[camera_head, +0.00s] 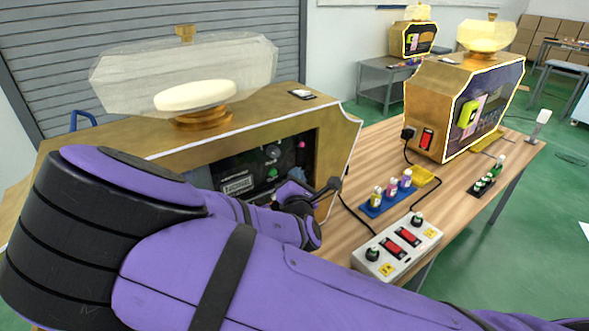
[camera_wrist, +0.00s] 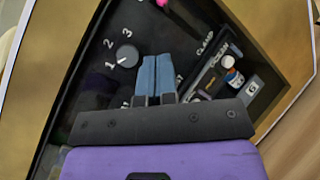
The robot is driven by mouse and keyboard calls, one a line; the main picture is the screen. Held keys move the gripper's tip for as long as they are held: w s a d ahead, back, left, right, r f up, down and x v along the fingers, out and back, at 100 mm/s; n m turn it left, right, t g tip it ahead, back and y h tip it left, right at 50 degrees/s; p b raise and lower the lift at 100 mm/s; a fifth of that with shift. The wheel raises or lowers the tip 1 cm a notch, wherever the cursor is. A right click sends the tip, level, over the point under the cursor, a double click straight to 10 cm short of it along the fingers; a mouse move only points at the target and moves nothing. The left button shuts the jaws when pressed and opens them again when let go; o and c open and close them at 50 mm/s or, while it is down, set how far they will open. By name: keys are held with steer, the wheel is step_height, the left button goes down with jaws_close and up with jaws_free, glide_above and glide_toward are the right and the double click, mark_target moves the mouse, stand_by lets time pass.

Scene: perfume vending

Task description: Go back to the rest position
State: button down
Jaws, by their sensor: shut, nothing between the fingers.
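My gripper shows in the wrist view (camera_wrist: 157,62) with its two blue-tipped fingers together and nothing between them. It points at the dark front panel (camera_wrist: 100,45) of the near vending machine (camera_head: 340,150). In the wrist view a round knob (camera_wrist: 127,55) with numbers beside it is just left of the fingers. A small bottle with a blue cap and white cap parts (camera_wrist: 233,76) is in a recess to the right, near lettering that reads "CLAMP". In the head view my purple arm crosses the front of this machine and hides much of its lower part; the fingertips are hard to make out.
A wooden table (camera_head: 460,215) carries a blue rack with several small bottles (camera_head: 375,208), a white switch box (camera_head: 398,247) with red switches, and cables. A second machine (camera_head: 430,110) stands at the back right. Open green floor (camera_head: 520,260) lies to the right.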

steer(key=s+d+r+m+g, duration=0.2)
steer(key=d+m+g, duration=0.4)
steer(key=m, duration=0.2)
steer(key=s+d+r+m+g, duration=0.2)
steer(key=s+d+m+g, duration=0.1)
steer(key=d+m+g, duration=0.4)
steer(key=s+d+r+m+y, duration=0.1)
steer(key=s+d+r+m, duration=0.35)
steer(key=r, duration=0.25)
steer(key=s+d+r+m+y, duration=0.1)
steer(key=s+d+r+m, duration=0.2)
steer(key=s+r, duration=0.4)
steer(key=s+d+r+m+h, duration=0.1)
steer(key=s+d+r+m, duration=0.1)
steer(key=s, duration=0.5)
steer(key=s+d+r+m+g+h, duration=0.1)
steer(key=s+d+r+m, duration=0.1)
steer(key=s+d+r, duration=0.3)
steer(key=s+r, duration=0.1)
steer(key=s, duration=0.1)
steer(key=shift+s+d+m, duration=0.2)
steer(key=shift+s+m, duration=0.15)
